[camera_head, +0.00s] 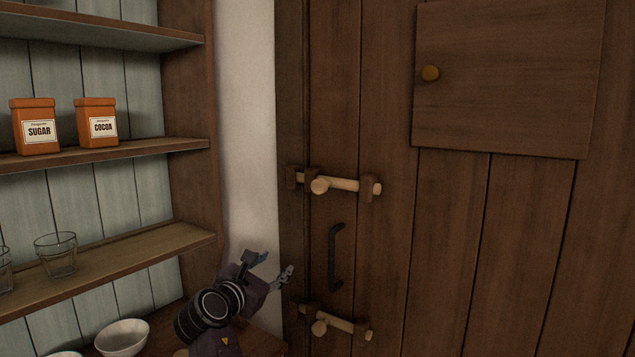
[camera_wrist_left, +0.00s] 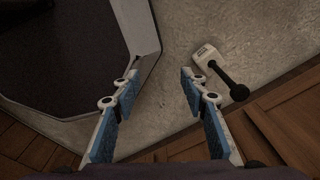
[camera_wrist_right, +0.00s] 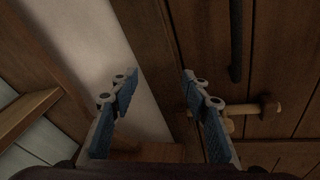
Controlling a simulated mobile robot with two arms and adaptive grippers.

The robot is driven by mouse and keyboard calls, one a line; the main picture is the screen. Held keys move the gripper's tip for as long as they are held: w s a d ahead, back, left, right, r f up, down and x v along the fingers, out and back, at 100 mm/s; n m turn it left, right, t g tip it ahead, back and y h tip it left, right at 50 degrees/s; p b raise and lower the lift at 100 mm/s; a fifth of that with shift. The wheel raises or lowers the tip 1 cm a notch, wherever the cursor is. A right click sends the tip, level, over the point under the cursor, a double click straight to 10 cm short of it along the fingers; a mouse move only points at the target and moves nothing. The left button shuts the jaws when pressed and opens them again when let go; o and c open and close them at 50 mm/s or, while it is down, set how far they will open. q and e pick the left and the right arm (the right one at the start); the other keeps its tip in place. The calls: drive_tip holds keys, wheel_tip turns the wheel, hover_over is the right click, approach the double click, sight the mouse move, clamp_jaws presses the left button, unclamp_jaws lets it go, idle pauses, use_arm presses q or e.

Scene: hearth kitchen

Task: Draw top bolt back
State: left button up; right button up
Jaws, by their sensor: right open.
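The top bolt (camera_head: 350,184) is a pale wooden rod with a round knob (camera_head: 319,186), lying across dark brackets on the brown plank door (camera_head: 455,240). Its left end reaches the bracket at the door's left edge. My right gripper (camera_head: 272,265) is open and empty, below and left of the top bolt and apart from it. In the right wrist view its fingers (camera_wrist_right: 158,75) are spread, with the lower bolt (camera_wrist_right: 262,108) beyond the right finger. The top bolt is not seen there.
A black door handle (camera_head: 334,257) sits between the bolts. Shelves at left hold orange SUGAR (camera_head: 35,127) and COCOA (camera_head: 97,123) tins, glasses (camera_head: 56,256) and a white bowl (camera_head: 122,338).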

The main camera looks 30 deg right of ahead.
sight(317, 189)
drive_tip(key=s+d+r+g+h, duration=0.15)
drive_tip(key=s+r, duration=0.25)
drive_tip(key=r, duration=0.5)
drive_tip(key=s+d+r+g+h, duration=0.1)
drive_tip(key=s+d+r+h, duration=0.15)
drive_tip(key=r, duration=0.65)
drive_tip(key=p+x, duration=0.1)
drive_tip(key=x, duration=0.1)
drive_tip(key=p+x, duration=0.2)
drive_tip(key=x, duration=0.1)
drive_tip(key=shift+s+d+r, duration=0.1)
drive_tip(key=shift+d+r, duration=0.1)
drive_tip(key=shift+d, duration=0.25)
drive_tip(key=shift+w+d+f, duration=0.1)
drive_tip(key=shift+w+d, duration=0.15)
drive_tip(key=shift+d, duration=0.1)
drive_tip(key=shift+c, duration=0.2)
clamp_jaws()
